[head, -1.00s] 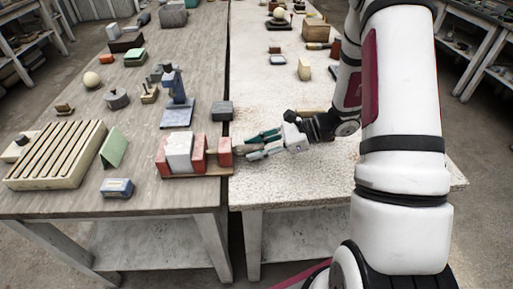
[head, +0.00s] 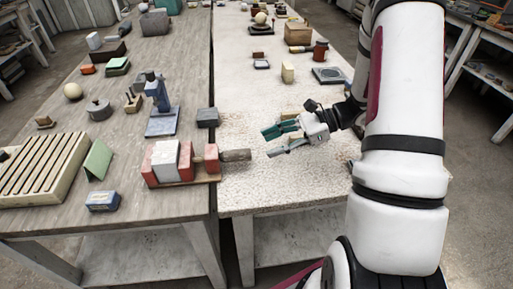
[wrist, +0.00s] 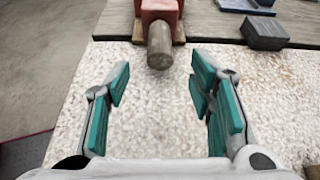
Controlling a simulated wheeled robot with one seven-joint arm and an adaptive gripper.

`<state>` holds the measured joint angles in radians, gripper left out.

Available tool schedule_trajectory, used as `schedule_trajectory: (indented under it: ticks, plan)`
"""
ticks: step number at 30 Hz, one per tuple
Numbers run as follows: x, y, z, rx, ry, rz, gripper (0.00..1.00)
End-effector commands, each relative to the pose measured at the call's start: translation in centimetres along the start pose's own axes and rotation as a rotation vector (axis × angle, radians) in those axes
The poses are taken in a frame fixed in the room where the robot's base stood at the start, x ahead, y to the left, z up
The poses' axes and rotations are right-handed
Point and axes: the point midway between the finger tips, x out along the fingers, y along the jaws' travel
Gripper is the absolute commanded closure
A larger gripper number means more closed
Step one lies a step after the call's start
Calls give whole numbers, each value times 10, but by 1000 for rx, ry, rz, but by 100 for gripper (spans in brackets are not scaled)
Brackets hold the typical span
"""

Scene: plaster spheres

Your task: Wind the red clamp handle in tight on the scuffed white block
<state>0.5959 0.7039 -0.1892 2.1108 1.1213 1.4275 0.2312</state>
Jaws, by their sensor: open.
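The red clamp (head: 211,158) sits on a wooden base at the right edge of the left table. The scuffed white block (head: 165,161) stands between its red jaws; I cannot tell whether the right jaw touches it. The clamp handle (head: 236,155), a grey-brown cylinder, sticks out to the right over the white tabletop. In the wrist view the handle (wrist: 160,46) points toward me from a red block. My gripper (head: 270,143) is open and empty, right of the handle's end and apart from it. In the wrist view the green-padded fingers (wrist: 160,82) stand either side of its line.
A blue box (head: 102,201) and a slatted wooden rack (head: 38,168) lie left of the clamp. A blue stand (head: 160,115) and a dark block (head: 207,117) are behind it.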

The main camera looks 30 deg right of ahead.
Motion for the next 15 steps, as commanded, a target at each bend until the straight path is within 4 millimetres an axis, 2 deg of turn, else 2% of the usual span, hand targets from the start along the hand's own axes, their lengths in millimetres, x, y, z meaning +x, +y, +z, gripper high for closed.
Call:
schedule_trajectory:
  ticks: [1, 6, 15]
  plan:
    - [-8, -1, 0, -1, 1, -4, 51]
    - [-25, 0, 0, 0, 1, -2, 51]
    - [-29, 0, 0, 1, 1, 0, 51]
